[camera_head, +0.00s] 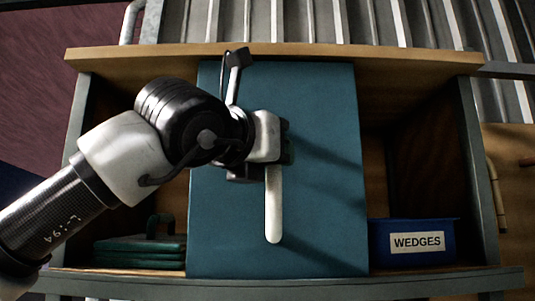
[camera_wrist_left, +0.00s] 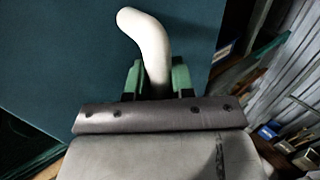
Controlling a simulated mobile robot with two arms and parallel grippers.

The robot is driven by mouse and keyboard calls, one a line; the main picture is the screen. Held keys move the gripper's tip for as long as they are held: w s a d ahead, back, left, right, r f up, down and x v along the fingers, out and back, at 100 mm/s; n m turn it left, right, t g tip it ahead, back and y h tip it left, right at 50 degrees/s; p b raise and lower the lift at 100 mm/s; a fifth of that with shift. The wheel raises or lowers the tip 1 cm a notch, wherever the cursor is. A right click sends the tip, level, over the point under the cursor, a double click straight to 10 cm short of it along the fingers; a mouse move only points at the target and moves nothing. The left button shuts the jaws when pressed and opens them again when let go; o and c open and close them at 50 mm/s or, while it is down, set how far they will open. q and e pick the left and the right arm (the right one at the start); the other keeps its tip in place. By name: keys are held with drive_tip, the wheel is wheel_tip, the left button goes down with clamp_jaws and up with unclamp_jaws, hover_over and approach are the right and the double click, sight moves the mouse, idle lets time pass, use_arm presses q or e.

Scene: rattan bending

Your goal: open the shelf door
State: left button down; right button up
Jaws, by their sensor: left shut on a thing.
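The shelf door (camera_head: 325,200) is a flat teal panel in the middle of the wooden shelf in the head view. It also fills much of the left wrist view (camera_wrist_left: 60,50). A pale, rounded door handle (camera_head: 273,210) hangs down on its face. My left gripper (camera_head: 284,150) reaches in from the left and is shut on the handle's upper part, which my wrist partly hides. In the left wrist view, the green fingers of my left gripper (camera_wrist_left: 157,80) sit either side of the handle (camera_wrist_left: 147,40), whose bent end sticks out beyond them. My right gripper is not in view.
The shelf's bays left and right of the door are open. A blue bin labelled WEDGES (camera_head: 412,242) stands in the right bay. Flat green things with a handle (camera_head: 140,252) lie in the left bay, close below my left arm. A wooden top board (camera_head: 400,62) runs above the door.

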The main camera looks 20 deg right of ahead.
use_arm(q)
drive_tip(key=c, duration=1)
unclamp_jaws()
drive_tip(key=shift+a, duration=0.1)
drive_tip(key=shift+s+a+f+b, duration=0.15)
drive_tip(key=shift+s+a+b, duration=0.2)
drive_tip(key=shift+b, duration=0.15)
drive_tip(key=b+v, duration=0.4)
drive_tip(key=v, duration=0.5)
drive_tip(key=shift+s+a+b, duration=0.25)
drive_tip(key=shift+a+b, duration=0.05)
drive_tip(key=shift+a, duration=0.05)
